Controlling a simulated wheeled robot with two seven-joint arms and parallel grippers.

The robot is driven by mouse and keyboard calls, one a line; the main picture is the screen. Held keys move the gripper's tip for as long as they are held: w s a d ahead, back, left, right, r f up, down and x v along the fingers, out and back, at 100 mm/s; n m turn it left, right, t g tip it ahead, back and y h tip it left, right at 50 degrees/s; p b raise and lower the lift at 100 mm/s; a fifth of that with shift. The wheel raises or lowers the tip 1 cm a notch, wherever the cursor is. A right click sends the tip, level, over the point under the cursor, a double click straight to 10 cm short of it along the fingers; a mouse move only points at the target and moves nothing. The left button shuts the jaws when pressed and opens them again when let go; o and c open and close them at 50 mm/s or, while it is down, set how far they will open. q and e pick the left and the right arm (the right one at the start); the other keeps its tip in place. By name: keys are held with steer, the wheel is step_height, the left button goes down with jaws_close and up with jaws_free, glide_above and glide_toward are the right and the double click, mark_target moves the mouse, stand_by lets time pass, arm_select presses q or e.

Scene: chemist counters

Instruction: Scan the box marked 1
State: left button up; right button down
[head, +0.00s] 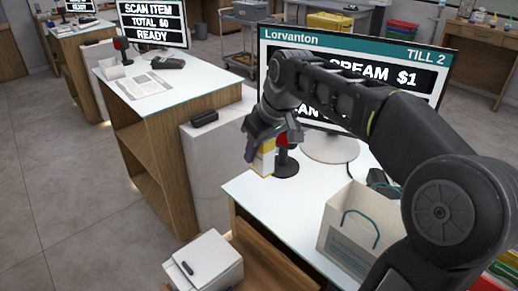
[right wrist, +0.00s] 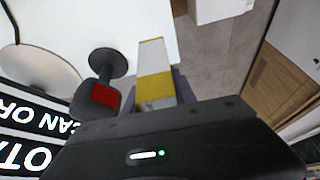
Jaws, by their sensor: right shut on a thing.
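My right gripper (head: 257,150) is shut on a small white and yellow box (head: 264,163) and holds it above the near edge of the till counter. In the right wrist view the box (right wrist: 154,80) sticks out from the jaws; no number on it can be read. A scanner (head: 285,163) with a red face and black round base stands on the counter right beside the box. It also shows in the right wrist view (right wrist: 106,94), left of the box with a small gap. The till screen (head: 420,80) reads "Lorvanton", "TILL 2" and "CREAM $1", partly hidden by my arm. My left gripper is out of view.
A paper bag (head: 350,235) with teal handles stands on the white counter (head: 262,200) at right. A white bin-like box (head: 205,265) with a dark item on top is at the lower left. Another till counter (head: 195,92) stands behind, with open floor to its left.

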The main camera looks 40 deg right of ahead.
steer(key=r+p, duration=0.3)
steer(key=r, duration=0.1)
steer(key=a+r+p, duration=0.1)
steer(key=r+p, duration=0.2)
steer(key=r, duration=0.1)
steer(key=s+r+p, duration=0.1)
steer(key=r+p, duration=0.2)
steer(key=r, duration=0.1)
steer(key=shift+a+r, duration=0.3)
